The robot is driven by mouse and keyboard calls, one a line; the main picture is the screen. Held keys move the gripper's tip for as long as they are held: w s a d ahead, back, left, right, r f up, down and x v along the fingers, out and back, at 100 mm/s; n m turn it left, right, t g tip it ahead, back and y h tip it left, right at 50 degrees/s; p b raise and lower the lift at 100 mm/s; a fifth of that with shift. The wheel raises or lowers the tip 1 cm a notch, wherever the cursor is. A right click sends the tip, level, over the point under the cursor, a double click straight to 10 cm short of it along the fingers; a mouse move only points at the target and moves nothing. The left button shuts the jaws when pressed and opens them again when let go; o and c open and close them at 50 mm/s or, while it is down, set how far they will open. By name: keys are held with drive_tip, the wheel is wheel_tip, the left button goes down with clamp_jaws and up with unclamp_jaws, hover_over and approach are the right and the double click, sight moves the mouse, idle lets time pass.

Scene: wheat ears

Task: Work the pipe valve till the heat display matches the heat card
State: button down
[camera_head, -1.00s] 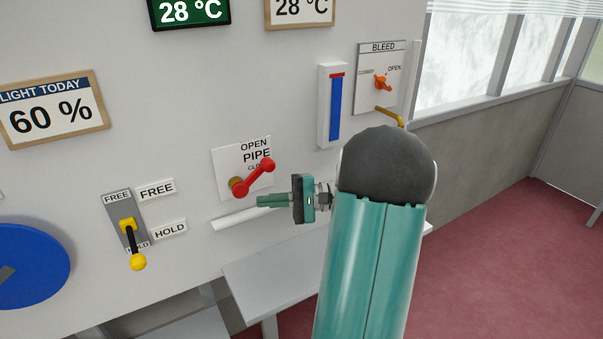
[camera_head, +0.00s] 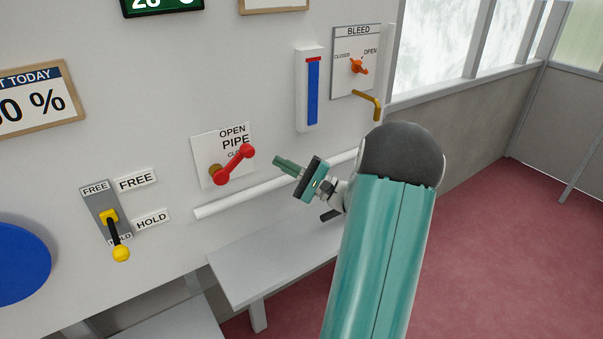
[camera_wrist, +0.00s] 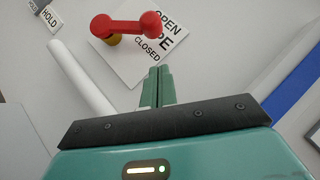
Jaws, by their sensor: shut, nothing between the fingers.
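The red pipe valve handle (camera_head: 234,165) sits on a brass hub in front of a white plate (camera_head: 206,143) marked OPEN, PIPE and CLOSED. Its outer knob points up and right. The valve handle also shows at the top of the wrist view (camera_wrist: 128,25). My gripper (camera_head: 278,161) is shut and empty, to the right of the handle and apart from it. Its closed fingers (camera_wrist: 157,85) show below the valve plate in the wrist view. The green heat display (camera_head: 162,5) and the framed card (camera_head: 274,5) are cut off at the top edge.
A white pipe (camera_head: 240,200) runs along the wall below the valve. A FREE/HOLD lever (camera_head: 115,235) is to the left, down at HOLD. A blue gauge (camera_head: 312,92) and an orange bleed valve (camera_head: 358,66) are to the right. A grey bench (camera_head: 260,265) stands below.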

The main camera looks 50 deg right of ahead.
sight(254, 151)
drive_tip(key=shift+w+a+r, duration=0.7)
drive_tip(key=shift+a+r, duration=0.15)
drive_tip(key=shift+a, duration=0.15)
drive_tip(key=shift+w+a+r, duration=0.65)
drive_tip(key=shift+a+r, duration=0.15)
drive_tip(key=shift+a, duration=0.2)
drive_tip(key=shift+w+a+r+n+g+y, duration=0.15)
drive_tip(key=shift+a+r+n+g+y, duration=0.15)
drive_tip(key=shift+a+r+n, duration=0.25)
drive_tip(key=shift+d, duration=0.1)
